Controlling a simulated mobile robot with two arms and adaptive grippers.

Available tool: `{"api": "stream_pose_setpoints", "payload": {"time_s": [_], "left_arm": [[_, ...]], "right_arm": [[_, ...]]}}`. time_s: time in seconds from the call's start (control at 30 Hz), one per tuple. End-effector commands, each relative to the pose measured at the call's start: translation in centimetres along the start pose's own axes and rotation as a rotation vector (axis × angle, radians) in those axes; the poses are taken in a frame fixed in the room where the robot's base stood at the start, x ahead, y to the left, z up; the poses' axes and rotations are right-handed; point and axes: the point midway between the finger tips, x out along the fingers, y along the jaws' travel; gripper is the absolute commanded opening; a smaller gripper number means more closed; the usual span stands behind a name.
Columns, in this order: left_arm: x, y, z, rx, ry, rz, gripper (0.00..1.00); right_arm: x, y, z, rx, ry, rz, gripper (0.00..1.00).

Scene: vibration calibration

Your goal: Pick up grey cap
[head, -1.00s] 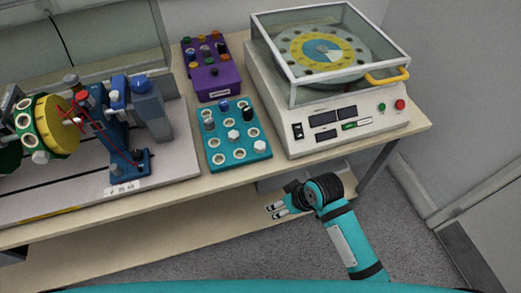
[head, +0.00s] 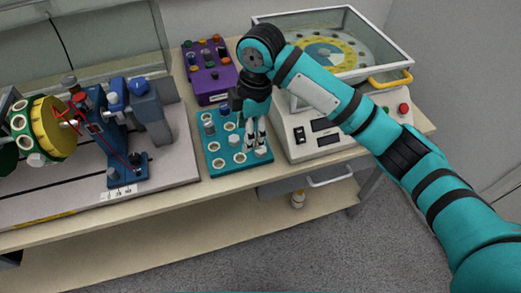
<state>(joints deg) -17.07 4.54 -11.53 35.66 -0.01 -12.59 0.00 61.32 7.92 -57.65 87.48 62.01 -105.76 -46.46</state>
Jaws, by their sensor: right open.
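The teal rack (head: 222,170) stands at the front of the table, with caps and open round holes in it. I cannot tell which of these is the grey cap. My right gripper (head: 256,146) points down over the rack's right side, open, with its fingertips close to the front-right cap. Whether they touch it is unclear. My gripper and arm hide the rack's back right. My left gripper is out of view.
A purple rack (head: 212,88) with coloured caps stands behind. The white machine (head: 300,148) with a glass cover is close on the right, partly behind my arm. A blue stand (head: 128,172) is on the left.

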Motion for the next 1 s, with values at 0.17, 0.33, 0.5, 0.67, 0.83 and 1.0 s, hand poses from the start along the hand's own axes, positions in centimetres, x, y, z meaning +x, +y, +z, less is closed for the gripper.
{"api": "stream_pose_setpoints", "payload": {"time_s": [0.17,0.33,0.5,0.67,0.83,1.0], "left_arm": [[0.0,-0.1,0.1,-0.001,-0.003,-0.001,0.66],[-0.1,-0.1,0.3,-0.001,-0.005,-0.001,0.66],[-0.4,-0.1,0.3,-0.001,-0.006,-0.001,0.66],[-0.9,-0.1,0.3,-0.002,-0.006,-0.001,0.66],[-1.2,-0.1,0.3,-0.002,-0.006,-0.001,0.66],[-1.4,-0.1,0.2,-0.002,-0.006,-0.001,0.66]], "right_arm": [[-4.8,2.1,2.1,-0.089,-0.107,-0.036,0.57],[-6.1,2.6,2.9,-0.114,-0.138,-0.055,0.57],[-3.5,2.4,3.3,-0.115,-0.138,-0.059,0.57],[0.0,2.2,3.8,-0.114,-0.139,-0.059,0.57],[3.3,2.1,4.3,-0.116,-0.138,-0.056,0.57],[5.1,2.1,4.6,-0.116,-0.138,-0.054,0.57]]}}
